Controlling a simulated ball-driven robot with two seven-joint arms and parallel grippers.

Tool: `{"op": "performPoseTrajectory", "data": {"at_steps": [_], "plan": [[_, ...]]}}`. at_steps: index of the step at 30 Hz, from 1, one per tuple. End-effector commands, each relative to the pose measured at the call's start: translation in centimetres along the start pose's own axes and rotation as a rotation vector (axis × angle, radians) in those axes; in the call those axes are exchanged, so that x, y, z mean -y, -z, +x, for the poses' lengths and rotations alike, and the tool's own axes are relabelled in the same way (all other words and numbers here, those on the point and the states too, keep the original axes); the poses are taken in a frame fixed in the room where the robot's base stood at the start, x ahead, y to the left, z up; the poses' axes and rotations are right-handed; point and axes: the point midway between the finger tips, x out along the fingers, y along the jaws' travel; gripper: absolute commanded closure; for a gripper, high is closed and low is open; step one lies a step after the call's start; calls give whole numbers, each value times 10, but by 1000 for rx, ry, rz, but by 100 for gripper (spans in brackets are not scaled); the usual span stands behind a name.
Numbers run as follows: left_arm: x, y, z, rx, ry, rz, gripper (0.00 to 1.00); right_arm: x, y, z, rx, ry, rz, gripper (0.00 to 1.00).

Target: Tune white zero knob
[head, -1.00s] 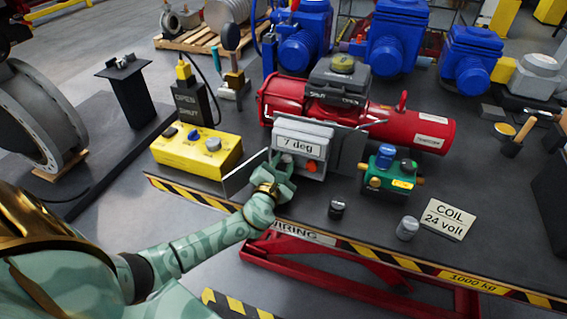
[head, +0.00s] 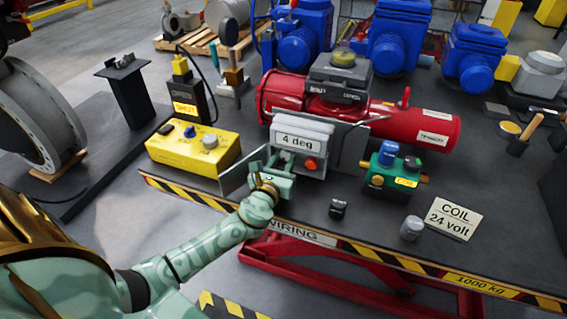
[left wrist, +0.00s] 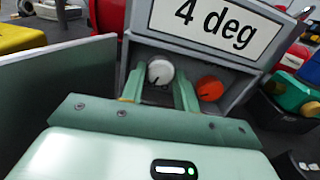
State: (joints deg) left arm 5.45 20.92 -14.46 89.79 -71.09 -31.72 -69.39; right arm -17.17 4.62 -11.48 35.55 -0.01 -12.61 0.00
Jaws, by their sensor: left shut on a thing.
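The white zero knob (left wrist: 160,72), with a dark pointer mark, sits on the front of the grey positioner box (head: 302,131), beside an orange knob (left wrist: 209,88). My left gripper (left wrist: 158,84) is shut on the white knob, one finger on each side. In the head view my left gripper (head: 272,162) hides the white knob. The display (head: 297,142) above reads "4 deg". My right gripper is in neither view.
An open grey cover plate (head: 236,176) stands left of my gripper. A yellow control box (head: 190,157) lies farther left. A red actuator (head: 420,125) is behind, a green valve block (head: 395,172) to the right. Small knobs and a "COIL 24 volt" card (head: 454,218) lie near the front edge.

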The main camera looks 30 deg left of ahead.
Motion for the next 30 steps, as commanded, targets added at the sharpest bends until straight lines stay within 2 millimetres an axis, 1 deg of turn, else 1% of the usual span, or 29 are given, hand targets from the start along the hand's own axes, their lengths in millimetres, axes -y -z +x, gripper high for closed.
{"op": "performPoseTrajectory", "data": {"at_steps": [2, 18, 24, 30], "plan": [[0, 4, -1, -3, 0, -72, 92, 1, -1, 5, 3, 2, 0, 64], [1, 2, 0, -2, -2, -567, 92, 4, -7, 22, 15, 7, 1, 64], [1, 1, 0, -2, -1, -704, 92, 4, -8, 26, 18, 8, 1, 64], [2, 1, 0, -3, -1, -795, 92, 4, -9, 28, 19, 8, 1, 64]]}}
